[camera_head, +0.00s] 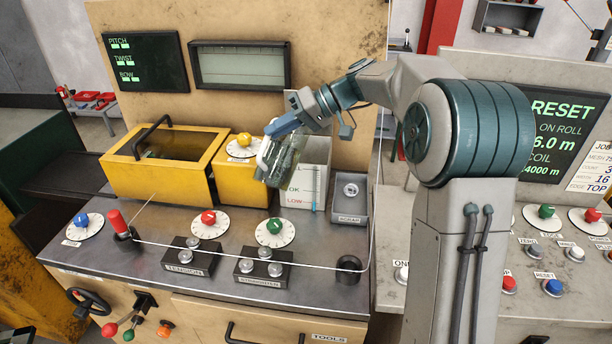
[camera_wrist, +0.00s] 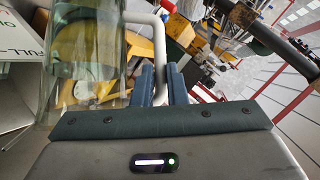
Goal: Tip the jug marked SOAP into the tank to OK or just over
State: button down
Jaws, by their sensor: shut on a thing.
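A clear greenish jug (camera_head: 282,160) hangs from my gripper (camera_head: 276,130), leaning somewhat, in front of the left part of the tank (camera_head: 312,155). In the wrist view, the jug (camera_wrist: 88,60) fills the left side and its pale handle (camera_wrist: 158,38) runs between the gripper fingers (camera_wrist: 162,85). No SOAP mark is readable on it. The tank's panel (camera_wrist: 15,38) also shows in the wrist view. I cannot make out the liquid level or any pouring.
A grey SCRAP bin (camera_head: 350,198) stands right of the tank. Dials, TENSION and other roller blocks (camera_head: 188,258), a red-handled post (camera_head: 118,225) and a stretched wire occupy the bench front.

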jog(key=shift+w+d+r+p, duration=0.15)
jog(key=shift+w+r+p, duration=0.1)
jog(key=shift+p, duration=0.1)
dwell(0.7)
jog(key=shift+w+d+m+g+y, duration=0.15)
jog(key=shift+w+m+g+y, duration=0.05)
jog(key=shift+m+g+y, duration=0.1)
jog(key=shift+r+p, duration=0.2)
jog(key=shift+p, duration=0.15)
jog(key=shift+w+d+r, duration=0.1)
jog(key=shift+w+r, duration=0.05)
dwell(0.4)
jog(key=shift+p, duration=0.4)
jog(key=shift+w+d+r+m+g+y+p, duration=0.2)
jog(key=shift+r+m+g+y+p, duration=0.1)
jog(key=shift+y, duration=0.1)
dwell(0.5)
